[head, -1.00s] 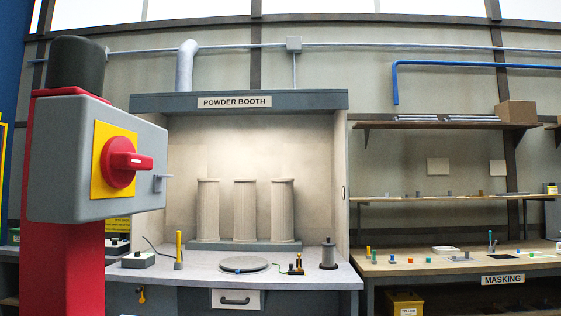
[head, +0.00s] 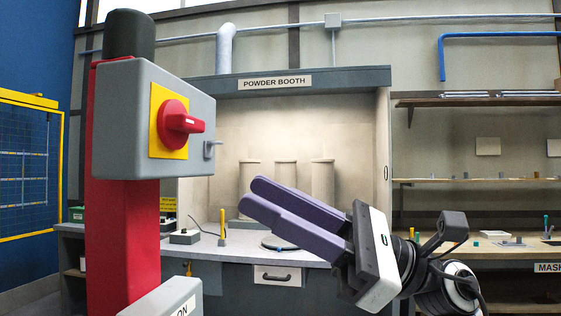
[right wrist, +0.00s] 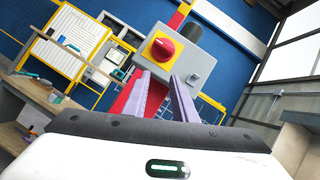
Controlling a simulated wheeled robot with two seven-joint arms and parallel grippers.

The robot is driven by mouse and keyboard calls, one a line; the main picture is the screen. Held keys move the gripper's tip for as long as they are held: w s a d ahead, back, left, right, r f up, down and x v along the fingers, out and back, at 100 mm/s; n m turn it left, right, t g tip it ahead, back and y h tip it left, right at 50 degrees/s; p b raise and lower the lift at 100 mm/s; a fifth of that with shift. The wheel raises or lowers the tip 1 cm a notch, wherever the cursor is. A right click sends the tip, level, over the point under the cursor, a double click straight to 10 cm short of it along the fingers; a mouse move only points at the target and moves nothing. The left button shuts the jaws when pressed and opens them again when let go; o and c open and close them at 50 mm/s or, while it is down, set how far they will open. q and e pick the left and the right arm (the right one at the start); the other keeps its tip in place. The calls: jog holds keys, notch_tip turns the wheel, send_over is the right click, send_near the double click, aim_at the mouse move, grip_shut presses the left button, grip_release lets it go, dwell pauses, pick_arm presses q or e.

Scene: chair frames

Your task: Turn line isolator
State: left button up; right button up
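The line isolator is a red rotary knob (head: 176,123) on a yellow plate (head: 155,134), on the front of a grey box (head: 125,120) fixed to a red post (head: 125,240). The knob's handle lies roughly level. In the right wrist view the knob (right wrist: 162,49) and box (right wrist: 185,68) sit ahead of my fingers, rolled by the camera's tilt. My right gripper (head: 257,197) has purple fingers, apart and empty, below and to the right of the knob, not touching it; its fingers also show in the right wrist view (right wrist: 160,97). My left gripper is not in view.
The powder booth (head: 300,85) stands behind, with pale cylinders inside and a counter below. A small hasp (head: 210,149) sticks out from the box's right side. A grey box (head: 165,300) stands low in front of the post. A yellow-framed panel (head: 30,165) is at left.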

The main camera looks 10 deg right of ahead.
aim_at(197, 123)
jog(key=s+r+n+t+h, duration=0.35)
jog(key=r+n+h, duration=0.25)
jog(key=r+n, duration=0.35)
jog(key=x, duration=0.7)
jog(key=shift+a+f+p, duration=0.3)
jog(key=shift+f+p, duration=0.1)
grip_shut()
jog(key=m, duration=0.3)
jog(key=shift+d+m, duration=0.1)
jog(key=shift+m, duration=0.15)
jog(key=m, duration=0.4)
jog(key=shift+m, duration=0.4)
jog(key=m, duration=0.9)
jog(key=shift+o, duration=1.2)
grip_release()
